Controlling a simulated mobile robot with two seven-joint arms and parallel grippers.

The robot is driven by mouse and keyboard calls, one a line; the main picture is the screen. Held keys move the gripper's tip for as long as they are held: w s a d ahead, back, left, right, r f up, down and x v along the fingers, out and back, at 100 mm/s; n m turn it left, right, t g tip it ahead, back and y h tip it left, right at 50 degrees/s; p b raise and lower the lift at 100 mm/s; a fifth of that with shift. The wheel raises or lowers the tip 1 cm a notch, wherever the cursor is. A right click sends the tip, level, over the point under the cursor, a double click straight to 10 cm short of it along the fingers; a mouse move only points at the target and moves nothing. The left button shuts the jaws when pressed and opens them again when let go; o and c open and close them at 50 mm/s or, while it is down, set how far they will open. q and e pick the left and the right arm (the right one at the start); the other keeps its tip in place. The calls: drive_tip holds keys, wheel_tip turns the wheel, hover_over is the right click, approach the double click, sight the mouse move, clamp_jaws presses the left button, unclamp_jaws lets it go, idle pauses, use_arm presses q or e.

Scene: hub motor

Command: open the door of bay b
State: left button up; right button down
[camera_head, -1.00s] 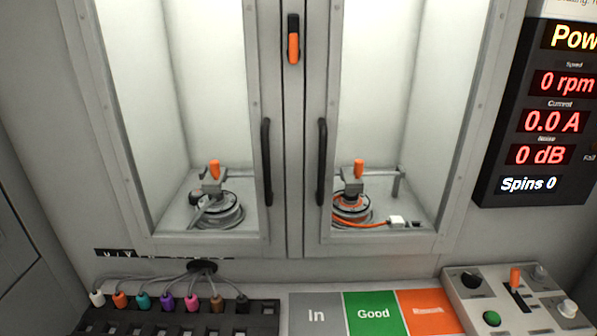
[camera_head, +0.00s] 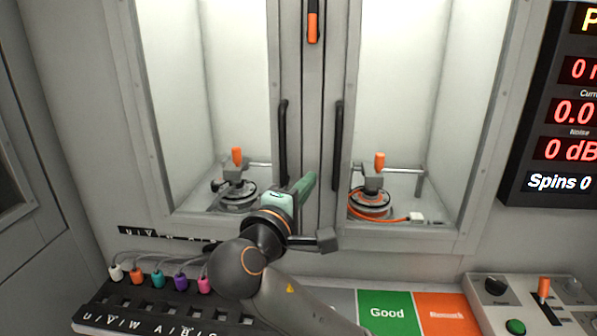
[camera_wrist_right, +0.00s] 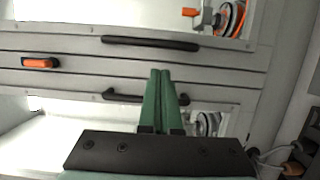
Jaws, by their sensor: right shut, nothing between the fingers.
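Two glazed doors stand side by side; I cannot read which is bay b. The left door's black handle (camera_head: 283,145) and the right door's black handle (camera_head: 338,146) flank the central seam. In the wrist view the right door's handle (camera_wrist_right: 150,43) lies above my fingertips and the left door's handle (camera_wrist_right: 140,98) is partly behind them. An orange latch (camera_head: 313,25) sits high on the centre post; it also shows in the wrist view (camera_wrist_right: 38,63). My right gripper (camera_head: 308,182) is shut and empty, its green fingers (camera_wrist_right: 160,75) in front of the seam. My left gripper is not in view.
Clamped hub motors stand in the left bay (camera_head: 237,192) and the right bay (camera_head: 370,200). Below are a connector rack (camera_head: 110,312), a green Good pad (camera_head: 385,312) and a control box (camera_head: 500,290). A display (camera_head: 560,130) is at the right.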

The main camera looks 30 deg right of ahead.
sight(326, 163)
drive_tip(key=x, duration=1)
drive_tip(key=shift+p, duration=0.3)
drive_tip(key=shift+s, duration=0.15)
